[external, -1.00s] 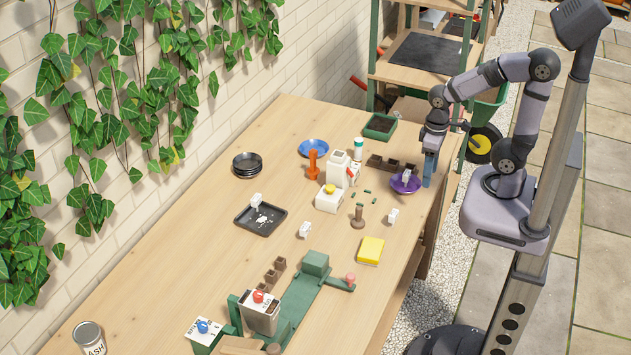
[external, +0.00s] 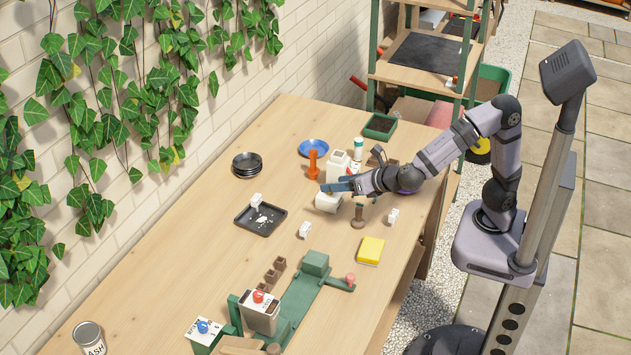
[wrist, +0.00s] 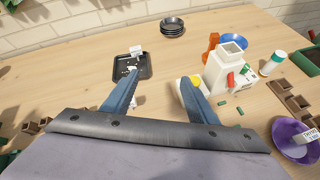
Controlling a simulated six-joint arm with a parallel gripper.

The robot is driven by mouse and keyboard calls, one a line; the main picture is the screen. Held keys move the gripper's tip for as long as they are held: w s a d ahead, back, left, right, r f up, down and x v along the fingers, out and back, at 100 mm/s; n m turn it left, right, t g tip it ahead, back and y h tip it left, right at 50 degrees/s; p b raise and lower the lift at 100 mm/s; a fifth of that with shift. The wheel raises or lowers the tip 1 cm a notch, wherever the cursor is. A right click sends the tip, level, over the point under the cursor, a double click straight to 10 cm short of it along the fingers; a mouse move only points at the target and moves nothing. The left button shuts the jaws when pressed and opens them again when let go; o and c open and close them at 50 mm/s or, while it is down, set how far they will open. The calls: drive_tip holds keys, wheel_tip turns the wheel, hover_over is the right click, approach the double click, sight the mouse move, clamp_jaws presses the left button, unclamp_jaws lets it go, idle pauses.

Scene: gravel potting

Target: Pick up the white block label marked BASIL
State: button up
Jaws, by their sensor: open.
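Several small white block labels are in view, and their lettering is too small to read, so I cannot tell which is marked BASIL. One (external: 256,200) stands at the black tray (external: 242,222), also in the wrist view (wrist: 136,50). Others stand on the bare table, at the middle (external: 305,230) and to the right (external: 393,217). Another label (wrist: 308,136) lies in the purple saucer (wrist: 284,150) at the right of the wrist view. My gripper (wrist: 160,82) is open and empty, its blue fingers pointing toward the wall above the table.
A white bottle-like container (wrist: 224,66), an orange object (external: 312,163) and a white box (external: 328,203) crowd near my gripper. A brown stamp-like tool (external: 358,217) and yellow sponge (external: 370,250) stand nearer the front.

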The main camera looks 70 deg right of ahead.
drive_tip(key=a+n+t+y+b, duration=0.1)
drive_tip(key=a+n+t+y, duration=0.1)
drive_tip(key=a+n, duration=0.35)
approach(308, 229)
drive_tip(key=x, duration=0.4)
drive_tip(key=shift+s+d+m, duration=0.1)
drive_tip(key=shift+d+m, duration=0.15)
drive_tip(key=shift+d, duration=0.15)
drive_tip(key=shift+a+p+x, duration=0.15)
drive_tip(key=shift+p+x, duration=0.15)
drive_tip(key=shift+x, duration=1.55)
drive_tip(key=shift+a+p+x, duration=0.1)
drive_tip(key=shift+p+x, duration=0.2)
drive_tip(key=shift+x, duration=1.55)
drive_tip(key=c, duration=1.1)
